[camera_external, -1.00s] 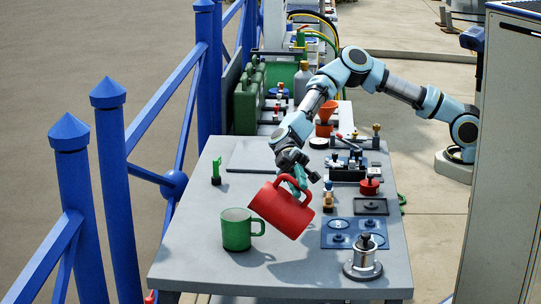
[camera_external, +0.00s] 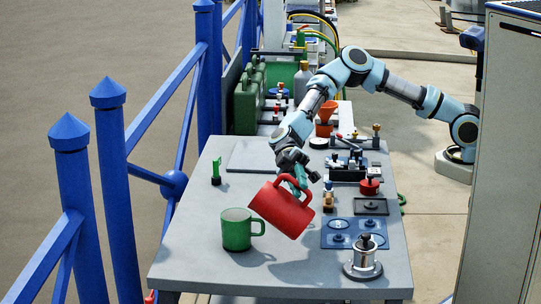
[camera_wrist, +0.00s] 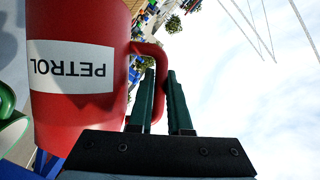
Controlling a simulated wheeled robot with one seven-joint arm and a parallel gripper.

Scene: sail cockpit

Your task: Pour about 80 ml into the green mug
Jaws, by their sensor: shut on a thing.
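The green mug (camera_external: 236,230) stands upright on the grey table, its handle toward the right; its inside looks light, and I cannot tell what is in it. My gripper (camera_external: 297,182) is shut on the handle of a red jug (camera_external: 281,209). The jug is tilted, with its lower left side close to the mug's handle side. No stream of liquid shows. In the wrist view the jug (camera_wrist: 75,65) carries a white label reading PETROL, upside down. My gripper's green fingers (camera_wrist: 160,100) close around its handle. Part of the green mug (camera_wrist: 10,125) shows at the left edge.
A blue mat (camera_external: 330,241) and a silver metal pot-like part (camera_external: 362,262) lie right of the jug. A small green item (camera_external: 216,172) stands behind the mug. Fittings and a red round part (camera_external: 369,186) crowd the right rear. The front left of the table is clear.

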